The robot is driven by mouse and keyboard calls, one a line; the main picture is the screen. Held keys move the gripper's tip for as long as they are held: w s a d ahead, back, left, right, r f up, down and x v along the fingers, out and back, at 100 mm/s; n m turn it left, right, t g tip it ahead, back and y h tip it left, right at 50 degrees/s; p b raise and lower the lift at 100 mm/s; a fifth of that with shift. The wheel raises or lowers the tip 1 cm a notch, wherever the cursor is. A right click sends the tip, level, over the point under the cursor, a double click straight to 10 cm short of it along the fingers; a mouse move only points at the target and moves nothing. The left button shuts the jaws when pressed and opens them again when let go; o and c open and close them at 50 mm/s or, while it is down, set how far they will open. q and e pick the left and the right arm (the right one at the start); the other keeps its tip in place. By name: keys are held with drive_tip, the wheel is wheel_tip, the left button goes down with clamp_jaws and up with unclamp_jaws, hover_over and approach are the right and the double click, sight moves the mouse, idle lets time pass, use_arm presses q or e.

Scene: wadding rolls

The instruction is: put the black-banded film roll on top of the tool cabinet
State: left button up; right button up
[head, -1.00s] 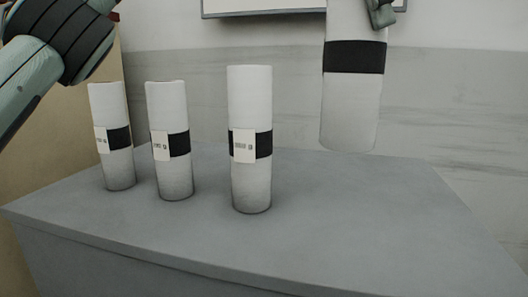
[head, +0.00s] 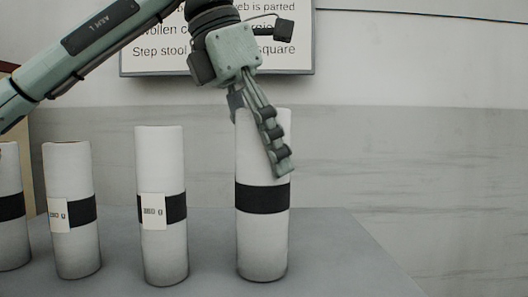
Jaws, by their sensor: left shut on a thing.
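The black-banded film roll (head: 262,235) is a white upright cylinder with a black band around its middle. My left gripper (head: 262,140) is shut on its upper part from above and the left. The roll's base is at the grey top of the tool cabinet (head: 345,262), right of the other rolls; I cannot tell for sure whether it touches. One finger lies across the roll's front; the far finger is mostly hidden. My right gripper is not in view.
Three similar white rolls with black bands stand in a row to the left: the nearest (head: 162,245), a middle one (head: 75,245) and one cut by the left edge (head: 12,240). A sign (head: 305,45) hangs on the wall. The top's right side is clear.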

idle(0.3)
use_arm(q)
drive_tip(key=o, duration=1.9)
drive_tip(key=shift+c, duration=0.2)
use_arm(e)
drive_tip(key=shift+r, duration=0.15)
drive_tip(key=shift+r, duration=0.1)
use_arm(q)
drive_tip(key=v, duration=0.5)
drive_tip(key=shift+r, duration=0.2)
drive_tip(key=p+v, duration=0.1)
drive_tip(key=v, duration=0.5)
drive_tip(key=shift+a+r, duration=0.2)
drive_tip(key=shift+r, duration=0.15)
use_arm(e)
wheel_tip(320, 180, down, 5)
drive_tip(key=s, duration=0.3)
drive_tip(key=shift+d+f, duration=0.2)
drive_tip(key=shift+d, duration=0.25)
use_arm(q)
drive_tip(key=shift+s, duration=0.1)
